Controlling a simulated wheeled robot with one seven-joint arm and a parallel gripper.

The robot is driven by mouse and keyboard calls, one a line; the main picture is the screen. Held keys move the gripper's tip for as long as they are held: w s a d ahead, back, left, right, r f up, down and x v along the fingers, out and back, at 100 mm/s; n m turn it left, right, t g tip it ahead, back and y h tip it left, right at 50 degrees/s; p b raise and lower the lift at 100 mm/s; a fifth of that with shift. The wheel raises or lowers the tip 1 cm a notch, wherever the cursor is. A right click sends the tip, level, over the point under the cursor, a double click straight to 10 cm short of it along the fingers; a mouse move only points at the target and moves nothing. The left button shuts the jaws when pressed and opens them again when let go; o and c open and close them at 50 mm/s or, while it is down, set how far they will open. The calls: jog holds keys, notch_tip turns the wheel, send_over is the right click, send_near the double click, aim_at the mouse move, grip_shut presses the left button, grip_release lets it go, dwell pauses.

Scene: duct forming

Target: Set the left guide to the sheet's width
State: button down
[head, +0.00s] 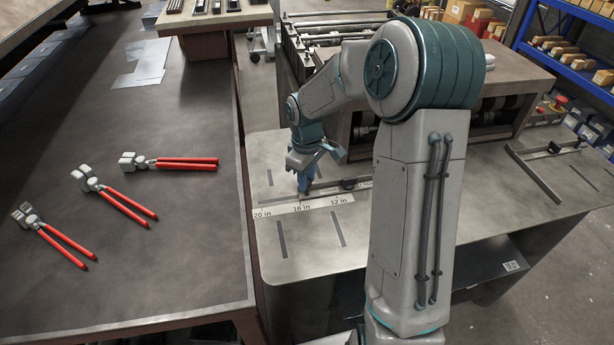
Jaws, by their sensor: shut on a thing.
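The left guide (328,188) is on the metal infeed table (300,255), partly hidden by my gripper and arm. My gripper (304,188) points down at its left end and is shut on it, just above the scale (318,203). The fingertips are small and partly hidden here. The scale reads 20 in, 16 in and 12 in from left to right, and the gripper is close to the 16 in mark. A pale flat cut sheet (136,76) lies on the left workbench; I cannot tell whether it is the task's sheet.
Several red-handled pliers (125,205) lie on the dark workbench (150,270) at left. The roller machine (470,130) stands behind the infeed table. A dark guide bar (535,176) is at right. Blue shelves (575,70) hold boxes at far right.

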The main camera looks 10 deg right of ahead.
jog(key=c, duration=1.2)
grip_release()
notch_tip(320, 180, up, 14)
jog(key=shift+a+f+b, duration=0.1)
jog(key=shift+b, duration=0.35)
